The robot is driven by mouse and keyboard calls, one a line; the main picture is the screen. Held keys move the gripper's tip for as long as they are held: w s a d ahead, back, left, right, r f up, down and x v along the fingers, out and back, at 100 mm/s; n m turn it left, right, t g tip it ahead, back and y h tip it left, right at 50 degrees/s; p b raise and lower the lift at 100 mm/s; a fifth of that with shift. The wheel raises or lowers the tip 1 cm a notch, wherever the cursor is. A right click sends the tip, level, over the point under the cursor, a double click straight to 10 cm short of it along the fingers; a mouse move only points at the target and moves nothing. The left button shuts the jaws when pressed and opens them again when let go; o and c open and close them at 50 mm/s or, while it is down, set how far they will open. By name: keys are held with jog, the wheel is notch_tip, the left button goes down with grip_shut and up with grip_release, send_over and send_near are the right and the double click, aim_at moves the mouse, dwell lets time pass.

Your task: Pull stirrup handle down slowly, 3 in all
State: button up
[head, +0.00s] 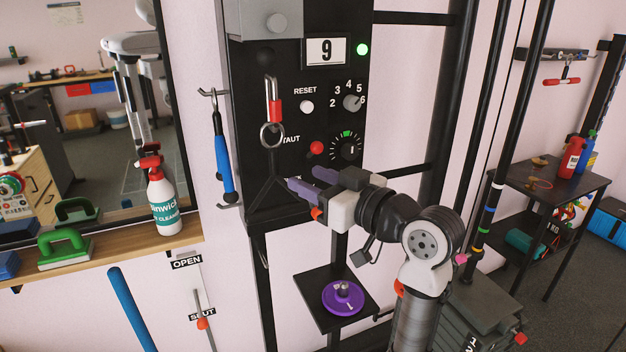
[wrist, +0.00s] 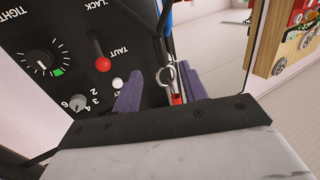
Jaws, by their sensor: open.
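The stirrup handle (head: 267,186) is a dark triangular piece hanging in front of the black panel. A metal ring (head: 272,135) joins it to a clip with a red sleeve (head: 276,110) above. My gripper (head: 302,178) is open, its two purple fingers pointing left toward the handle from the right. In the head view the near fingertip is close to the handle's right side; I cannot tell if they touch. In the wrist view, which is upside down, the ring (wrist: 168,76) shows between my open fingers (wrist: 160,82). The handle's lower part is hard to make out against the dark panel.
The panel display (head: 326,51) reads 9, with a lit green lamp (head: 362,49) beside it. A blue-handled tool (head: 223,160) hangs left of the panel. A small shelf with a purple disc (head: 343,297) is below my gripper. Black uprights (head: 483,120) stand to the right.

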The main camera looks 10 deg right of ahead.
aim_at(277, 164)
jog(key=shift+p+x, duration=0.3)
jog(key=shift+x, duration=4.8)
grip_shut()
